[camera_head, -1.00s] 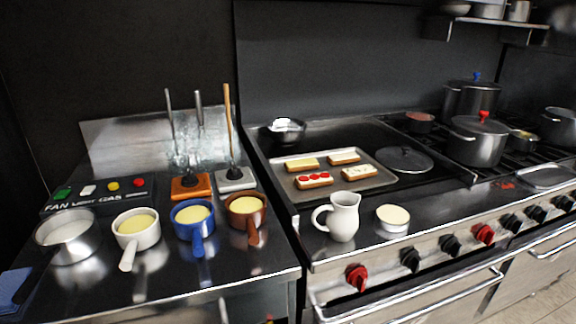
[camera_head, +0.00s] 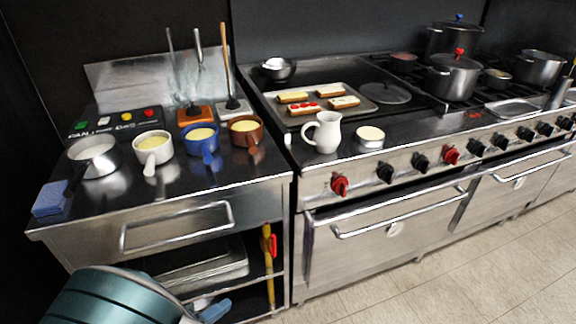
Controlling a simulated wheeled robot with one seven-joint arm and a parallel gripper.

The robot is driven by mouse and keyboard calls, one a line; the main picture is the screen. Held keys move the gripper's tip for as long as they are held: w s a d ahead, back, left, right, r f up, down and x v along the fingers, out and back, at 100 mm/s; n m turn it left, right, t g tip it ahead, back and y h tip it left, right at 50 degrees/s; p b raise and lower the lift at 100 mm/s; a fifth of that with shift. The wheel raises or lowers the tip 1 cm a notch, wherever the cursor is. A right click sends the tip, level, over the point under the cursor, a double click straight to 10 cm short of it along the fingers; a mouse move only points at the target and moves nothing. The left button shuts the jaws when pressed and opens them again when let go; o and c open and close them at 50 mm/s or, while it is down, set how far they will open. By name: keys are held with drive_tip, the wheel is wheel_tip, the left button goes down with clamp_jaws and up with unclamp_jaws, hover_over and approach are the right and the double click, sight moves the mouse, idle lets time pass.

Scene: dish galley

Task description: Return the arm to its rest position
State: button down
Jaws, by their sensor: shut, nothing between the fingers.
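The steel counter (camera_head: 225,172) on the left bears a steel pan, a white pot (camera_head: 153,146), a blue pot (camera_head: 203,137) and a brown pot (camera_head: 246,131). On the range, a white jug (camera_head: 327,133) stands upright beside a round pale-topped tin (camera_head: 370,137). Behind them a tray (camera_head: 370,106) holds several topped bread slices.
A blue sponge (camera_head: 50,199) lies at the counter's left front corner. Tall tools stand in orange and grey holders at the counter's back. A lidded pot (camera_head: 453,77) stands on the burners. The floor (camera_head: 450,270) before the oven doors is clear.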

drive_tip(key=w+d+r+m+g+y+p, duration=0.1)
drive_tip(key=w+d+r+m+g+p, duration=0.15)
drive_tip(key=d+r+g, duration=0.45)
drive_tip(key=w+d+r+m+g+y+p, duration=0.1)
drive_tip(key=w+d+r+m+g+p, duration=0.3)
drive_tip(key=d, duration=0.6)
drive_tip(key=s+d+r+m+t+y+p, duration=0.1)
drive_tip(key=s+d+r+y, duration=0.2)
drive_tip(key=d+r, duration=0.3)
drive_tip(key=s+d+r+m+t+y+p, duration=0.1)
drive_tip(key=s+d+r+y+p, duration=0.1)
drive_tip(key=d+r, duration=0.4)
wheel_tip(320, 180, up, 3)
drive_tip(key=s+y, duration=0.1)
drive_tip(key=y, duration=0.1)
drive_tip(key=shift+s+d+r+y, duration=0.2)
drive_tip(key=shift+d+y, duration=0.15)
drive_tip(key=shift+y, duration=0.05)
drive_tip(key=shift+m, duration=0.25)
